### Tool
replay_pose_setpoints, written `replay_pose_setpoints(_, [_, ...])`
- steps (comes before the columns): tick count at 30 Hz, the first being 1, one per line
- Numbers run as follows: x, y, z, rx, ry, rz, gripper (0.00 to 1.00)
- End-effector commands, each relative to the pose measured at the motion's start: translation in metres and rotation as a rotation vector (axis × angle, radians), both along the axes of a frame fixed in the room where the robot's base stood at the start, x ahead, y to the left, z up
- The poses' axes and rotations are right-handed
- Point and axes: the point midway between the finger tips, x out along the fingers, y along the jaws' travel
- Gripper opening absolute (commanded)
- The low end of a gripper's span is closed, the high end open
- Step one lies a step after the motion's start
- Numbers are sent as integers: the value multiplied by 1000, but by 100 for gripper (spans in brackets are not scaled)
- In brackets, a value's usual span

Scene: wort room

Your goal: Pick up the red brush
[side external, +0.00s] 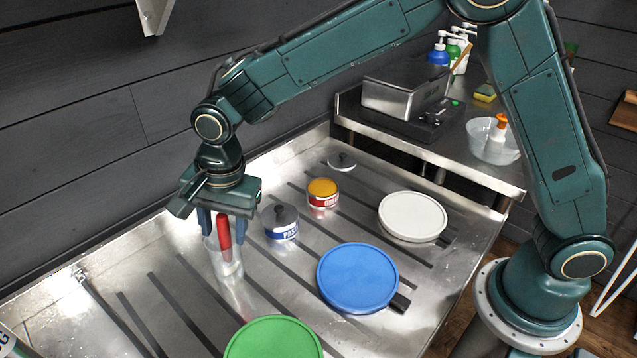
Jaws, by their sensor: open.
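The red brush (224,233) stands upright with its red handle up in a clear cup (233,270) on the metal table. Its lower end shows pale through the cup. My gripper (223,228) points down over the cup, with its blue fingers on either side of the red handle. The fingers are open around the handle. Whether either finger touches the handle or the cup rim cannot be told from this view.
Right of the cup stand a grey-lidded blue-labelled tin (281,229) and a yellow-topped red tin (322,194). A blue lid (357,278), a white lid (412,216) and a green lid (272,340) lie nearby. The slotted table (160,275) is clear at left.

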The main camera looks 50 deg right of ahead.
Motion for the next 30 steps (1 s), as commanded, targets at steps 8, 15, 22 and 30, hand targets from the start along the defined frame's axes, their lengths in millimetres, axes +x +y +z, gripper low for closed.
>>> replay_pose_setpoints(8, [0,0,1,1,-1,0,44])
replay_pose_setpoints(15, [0,0,1,1,-1,0,6])
replay_pose_setpoints(22, [0,0,1,1,-1,0,0])
replay_pose_setpoints(30, [1,0,6,2,-3,0,0])
